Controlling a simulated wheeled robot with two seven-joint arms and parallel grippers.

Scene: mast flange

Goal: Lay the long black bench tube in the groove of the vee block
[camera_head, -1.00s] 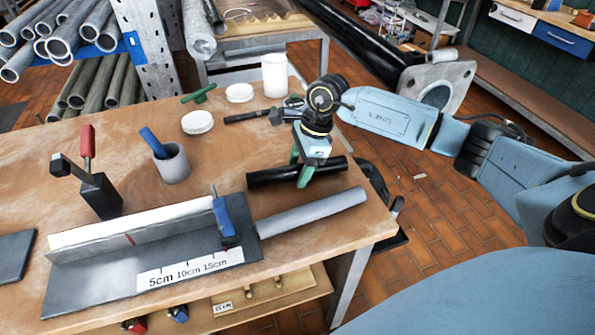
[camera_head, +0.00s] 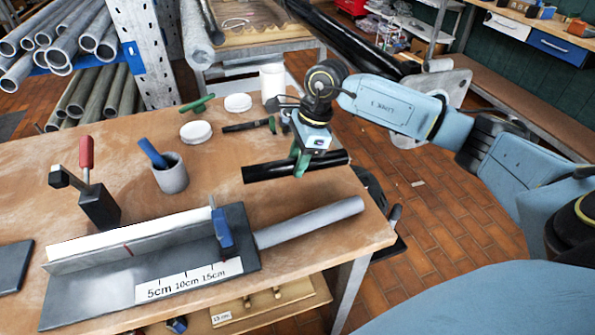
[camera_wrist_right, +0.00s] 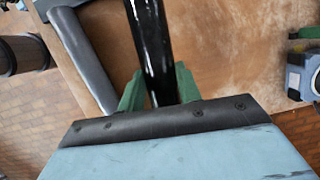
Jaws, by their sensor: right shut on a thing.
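The long black bench tube (camera_head: 265,173) is held crosswise near the right end of the bench, in the right gripper (camera_head: 300,170). It looks a little above the wood, but the gap is hard to judge. In the right wrist view the tube (camera_wrist_right: 152,40) passes between the green fingers of my right gripper (camera_wrist_right: 158,90), which are shut on it. A long grey angled fixture (camera_head: 100,290) with a centimetre scale lies at the front left; I cannot tell for sure whether it is the vee block. My left gripper is not in view.
A grey tube (camera_head: 310,223) extends from the fixture's right end, beside a blue clamp (camera_head: 222,232). A red-handled clamp (camera_head: 98,205), a grey cup (camera_head: 170,175) and white round lids (camera_head: 196,132) stand behind. Bare wood lies between the cup and the black tube.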

